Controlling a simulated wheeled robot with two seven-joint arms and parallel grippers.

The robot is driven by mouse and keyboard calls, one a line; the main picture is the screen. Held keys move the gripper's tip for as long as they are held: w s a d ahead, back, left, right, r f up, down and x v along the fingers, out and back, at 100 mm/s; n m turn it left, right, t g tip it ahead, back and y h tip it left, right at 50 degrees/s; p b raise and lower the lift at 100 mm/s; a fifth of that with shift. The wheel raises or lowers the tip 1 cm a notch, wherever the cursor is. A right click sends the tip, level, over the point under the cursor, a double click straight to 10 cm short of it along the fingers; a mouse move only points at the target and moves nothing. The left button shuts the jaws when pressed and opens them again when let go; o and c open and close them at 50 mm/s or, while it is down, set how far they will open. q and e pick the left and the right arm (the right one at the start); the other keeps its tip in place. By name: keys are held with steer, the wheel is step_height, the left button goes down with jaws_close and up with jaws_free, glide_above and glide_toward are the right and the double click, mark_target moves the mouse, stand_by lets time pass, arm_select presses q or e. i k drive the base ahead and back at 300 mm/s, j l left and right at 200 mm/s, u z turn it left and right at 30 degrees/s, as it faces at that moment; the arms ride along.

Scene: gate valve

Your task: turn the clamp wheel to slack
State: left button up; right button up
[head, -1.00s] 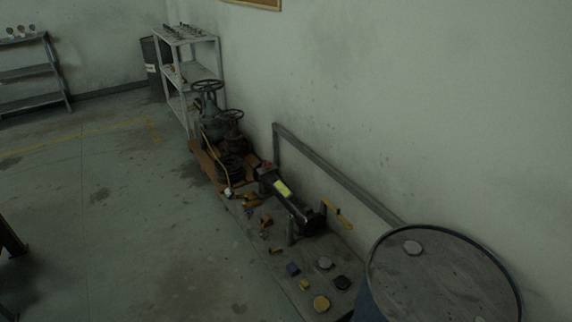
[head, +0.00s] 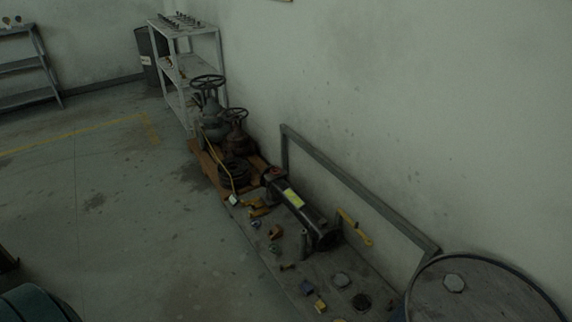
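Two gate valves stand on a wooden pallet by the wall in the head view. The larger grey valve (head: 213,122) has a dark spoked handwheel (head: 207,81) on top. The smaller reddish-brown valve (head: 236,138) has its own handwheel (head: 236,114). I cannot tell whether either of these is the clamp wheel, and I see no wheel that is clearly a clamp's. Neither of my grippers shows in this view.
A dark cylindrical machine with a yellow label (head: 293,198) and several small parts lie on a mat along the wall. A metal rail (head: 350,186) runs behind them. A drum (head: 480,290) stands lower right, shelves (head: 190,55) farther back.

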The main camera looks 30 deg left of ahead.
mark_target(275, 170)
steer(key=i+j, duration=0.15)
steer(key=j, duration=0.2)
steer(key=i+j+z, duration=0.15)
steer(key=j, duration=0.2)
steer(key=i+j, duration=0.2)
steer(key=j, duration=0.15)
steer(key=i+j+z, duration=0.1)
steer(key=j, duration=0.25)
steer(key=i+j, duration=0.15)
steer(key=j, duration=0.25)
steer(key=i+j, duration=0.15)
steer(key=j, duration=0.2)
steer(key=i+j, duration=0.1)
steer(key=j, duration=0.2)
steer(key=i+j, duration=0.15)
steer(key=j, duration=0.2)
steer(key=i+j, duration=0.1)
steer(key=j, duration=0.2)
steer(key=i+j+z, duration=0.1)
steer(key=j, duration=0.25)
